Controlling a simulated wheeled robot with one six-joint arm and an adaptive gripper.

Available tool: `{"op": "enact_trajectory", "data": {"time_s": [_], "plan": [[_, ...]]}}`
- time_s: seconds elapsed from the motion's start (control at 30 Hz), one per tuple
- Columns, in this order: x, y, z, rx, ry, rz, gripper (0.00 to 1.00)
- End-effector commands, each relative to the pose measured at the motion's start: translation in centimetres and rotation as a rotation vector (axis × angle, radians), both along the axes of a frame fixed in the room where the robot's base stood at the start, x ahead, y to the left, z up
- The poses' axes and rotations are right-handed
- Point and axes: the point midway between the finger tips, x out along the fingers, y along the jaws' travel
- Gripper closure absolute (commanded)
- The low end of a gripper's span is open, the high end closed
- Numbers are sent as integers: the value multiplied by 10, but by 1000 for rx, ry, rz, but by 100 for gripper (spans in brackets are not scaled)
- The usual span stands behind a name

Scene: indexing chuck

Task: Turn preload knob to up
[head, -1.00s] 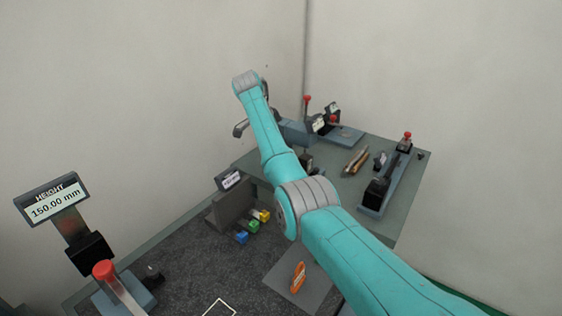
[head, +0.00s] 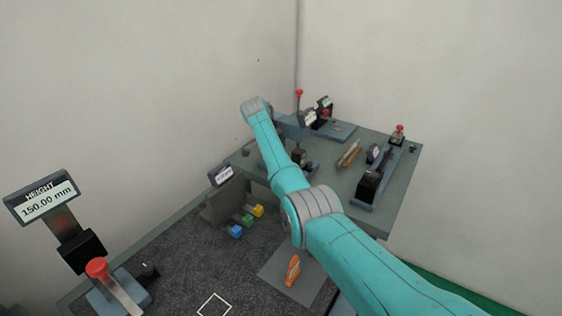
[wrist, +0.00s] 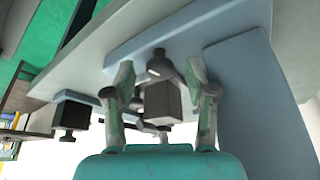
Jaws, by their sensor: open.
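In the wrist view my gripper (wrist: 160,74) is open, with one pale green fingertip on each side of a small dark knob-like part (wrist: 157,62). This part has a pale mark on it and sits by a dark grey block (wrist: 163,103) on a blue-grey base (wrist: 190,30). Gaps show between the fingers and the part, so I see no grip on it. No label is readable there, so I cannot confirm that it is the preload knob or tell its setting. In the head view my gripper is hidden by the arm.
The bench (head: 395,205) holds a long fixture (head: 378,180) at right and a red-topped device (head: 325,124) at the back. A height display (head: 42,197) stands at left. Coloured blocks (head: 248,220) and an orange tool (head: 293,270) lie nearer. Walls close off the left and back.

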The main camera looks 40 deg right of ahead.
Motion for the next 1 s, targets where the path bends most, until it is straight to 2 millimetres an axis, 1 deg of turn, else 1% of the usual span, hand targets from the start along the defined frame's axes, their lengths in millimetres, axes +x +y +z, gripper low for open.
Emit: {"op": "enact_trajectory", "data": {"time_s": [0.07, 0.1, 0.17, 0.2, 0.27, 0.3, 0.33, 0.67, 0.87, 1.0], "plan": [[0, 0, 0, 0, 0, 0, 44], [0, 0, 0, 0, 0, 0, 47], [0, 0, 0, 0, 0, 0, 62], [0, 0, 0, 0, 0, 0, 72], [0, 0, 0, 0, 0, 0, 87], [0, 0, 0, 0, 0, 0, 97], [0, 0, 0, 0, 0, 0, 100], [-1, 0, -1, 0, 0, 32, 100], [-2, 0, -1, 0, -1, 131, 100], [-3, 0, -1, -1, -1, 243, 100]]}}
